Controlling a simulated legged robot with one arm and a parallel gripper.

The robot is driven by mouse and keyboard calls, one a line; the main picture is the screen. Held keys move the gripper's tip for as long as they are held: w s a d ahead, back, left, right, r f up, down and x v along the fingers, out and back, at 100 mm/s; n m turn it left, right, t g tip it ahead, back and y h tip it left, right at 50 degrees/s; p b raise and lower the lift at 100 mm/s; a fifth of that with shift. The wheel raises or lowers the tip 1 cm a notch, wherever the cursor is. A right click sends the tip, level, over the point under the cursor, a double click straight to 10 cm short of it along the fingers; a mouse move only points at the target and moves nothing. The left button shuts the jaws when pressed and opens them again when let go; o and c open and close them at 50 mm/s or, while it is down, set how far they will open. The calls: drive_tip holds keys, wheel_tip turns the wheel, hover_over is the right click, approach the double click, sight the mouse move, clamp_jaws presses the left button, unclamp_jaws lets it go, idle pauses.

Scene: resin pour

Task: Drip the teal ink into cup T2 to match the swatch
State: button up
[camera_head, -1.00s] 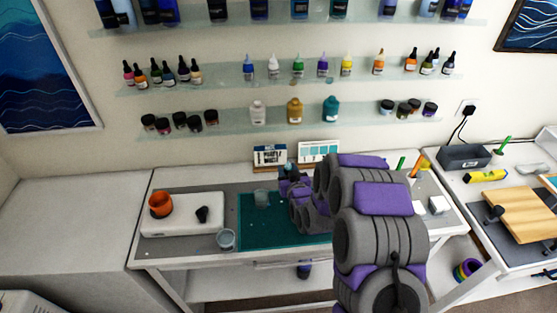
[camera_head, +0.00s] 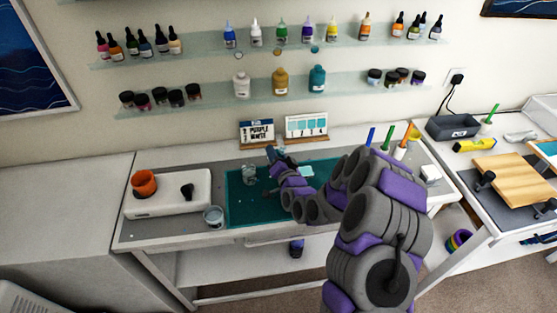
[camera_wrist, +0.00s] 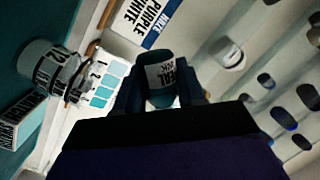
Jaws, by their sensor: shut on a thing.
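My gripper (camera_wrist: 160,92) is shut on a small dark bottle (camera_wrist: 163,75) with a white label whose readable letters suggest teal ink. In the head view my gripper (camera_head: 271,154) is above the teal mat (camera_head: 240,207), just right of and behind a clear cup (camera_head: 249,176). In the wrist view a clear cup (camera_wrist: 38,58) with printed marks stands left of the bottle, apart from it; I cannot read it as T2. The swatch card (camera_head: 306,126) with teal patches stands at the back of the table and shows beside the cup in the wrist view (camera_wrist: 105,82).
A purple-white mix card (camera_head: 256,132) stands beside the swatch card. Another clear cup (camera_head: 213,217) is at the mat's front left. Upright markers (camera_head: 388,137) stand at the back right.

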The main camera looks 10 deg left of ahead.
drive_tip(key=m+b, duration=0.1)
drive_tip(key=a+f+m+b, duration=0.1)
drive_tip(key=m+b, duration=0.1)
drive_tip(key=shift+s+a+t, duration=0.1)
drive_tip(key=shift+a+t, duration=0.05)
drive_tip(key=shift+t, duration=0.25)
drive_tip(key=m+b, duration=0.1)
drive_tip(key=b, duration=0.1)
drive_tip(key=m+b, duration=0.1)
drive_tip(key=b, duration=0.1)
drive_tip(key=shift+a+f+m+t, duration=0.2)
drive_tip(key=shift+m+t, duration=0.1)
drive_tip(key=shift+m, duration=0.1)
drive_tip(key=m+t, duration=0.1)
drive_tip(key=m, duration=0.3)
drive_tip(key=shift+r+m+h, duration=0.3)
drive_tip(key=shift+m, duration=0.6)
drive_tip(key=m, duration=0.1)
drive_tip(key=r+m+t, duration=0.1)
drive_tip(key=m, duration=0.1)
drive_tip(key=shift+d+m+h, duration=0.2)
drive_tip(key=shift+m+h, duration=0.1)
drive_tip(key=shift+h, duration=0.1)
